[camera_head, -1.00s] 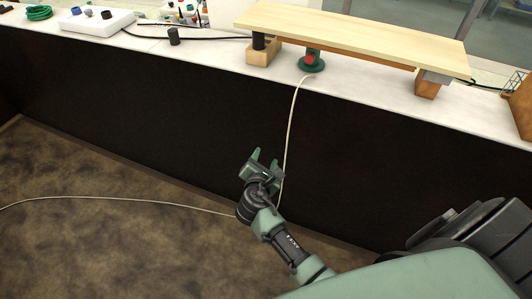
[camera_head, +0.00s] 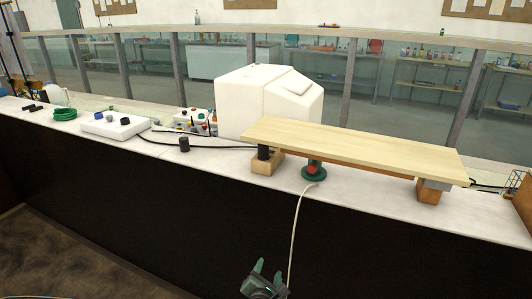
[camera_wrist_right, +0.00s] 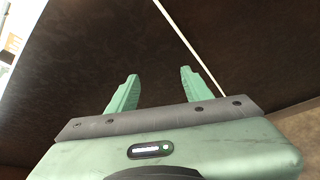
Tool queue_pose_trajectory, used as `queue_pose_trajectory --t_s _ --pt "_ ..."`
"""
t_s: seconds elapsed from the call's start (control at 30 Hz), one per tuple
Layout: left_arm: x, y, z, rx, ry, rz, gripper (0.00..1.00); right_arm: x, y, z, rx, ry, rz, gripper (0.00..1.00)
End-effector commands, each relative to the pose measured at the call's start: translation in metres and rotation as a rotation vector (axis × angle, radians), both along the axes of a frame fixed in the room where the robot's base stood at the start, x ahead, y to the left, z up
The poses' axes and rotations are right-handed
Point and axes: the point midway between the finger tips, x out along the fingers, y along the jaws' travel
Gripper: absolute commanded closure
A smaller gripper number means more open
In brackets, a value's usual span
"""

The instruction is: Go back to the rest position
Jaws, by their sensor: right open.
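My right gripper (camera_head: 268,271) is at the bottom edge of the head view, in front of the dark side of the counter and below its top. In the right wrist view its two green fingers (camera_wrist_right: 158,90) stand wide apart with nothing between them. A pale cable (camera_head: 296,225) hangs down the counter front just right of the gripper; it also runs past the fingers in the wrist view (camera_wrist_right: 190,45). I cannot tell whether it touches the gripper. My left gripper is in neither view.
A wooden board (camera_head: 355,146) rests on blocks on the white counter (camera_head: 225,180), with a green and red fitting (camera_head: 314,170) under it. A white tank (camera_head: 262,100), a white control box (camera_head: 115,125) and a small black cylinder (camera_head: 184,145) stand to the left. Open floor (camera_head: 50,262) lies at lower left.

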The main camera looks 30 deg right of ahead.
Motion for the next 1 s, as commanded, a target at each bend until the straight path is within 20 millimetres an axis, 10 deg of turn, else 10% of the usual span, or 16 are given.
queue_pose_trajectory --t_s 0.27,0.47,0.7,1.0 --pt "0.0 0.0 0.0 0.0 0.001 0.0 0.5 -0.008 0.005 -0.028 0.067 0.02 0.002 0.5" --pt "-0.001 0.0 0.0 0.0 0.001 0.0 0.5 -0.059 0.027 -0.143 0.393 0.105 -0.058 0.5" --pt "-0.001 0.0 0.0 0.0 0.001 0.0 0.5 -0.181 0.047 -0.282 0.861 0.21 -0.353 0.5" --pt "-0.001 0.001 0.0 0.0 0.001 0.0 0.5 -0.375 0.043 -0.386 1.278 0.199 -1.021 0.5"
